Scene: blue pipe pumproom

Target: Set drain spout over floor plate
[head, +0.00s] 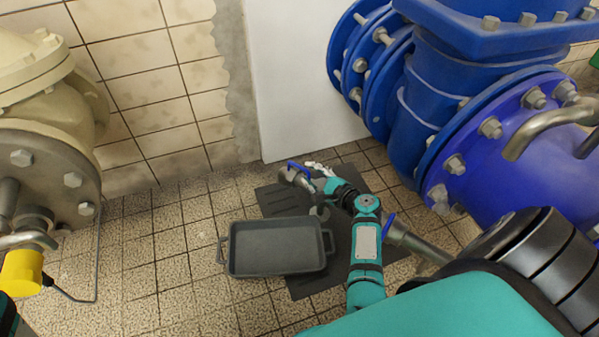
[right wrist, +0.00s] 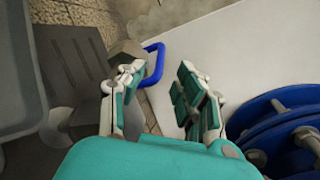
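The drain spout, a grey metal pipe piece with a blue lever handle (head: 298,172), is at the far end of the dark floor plate (head: 275,200) in the head view. My right gripper (head: 322,174) is beside it. In the right wrist view the fingers of my right gripper (right wrist: 160,82) stand apart, with clear space between them. The blue handle (right wrist: 157,62) shows just beyond the left finger; I cannot tell whether they touch. The slotted floor plate (right wrist: 72,62) shows at left there. My left gripper is not in view.
A grey tray (head: 233,250) lies over the plate's left part. A pipe with another blue lever (head: 388,224) is right of my arm. Large blue flanged pipes (head: 430,100) fill the right. A cream flanged pipe (head: 45,140) stands left. The tiled floor (head: 160,250) left of the tray is clear.

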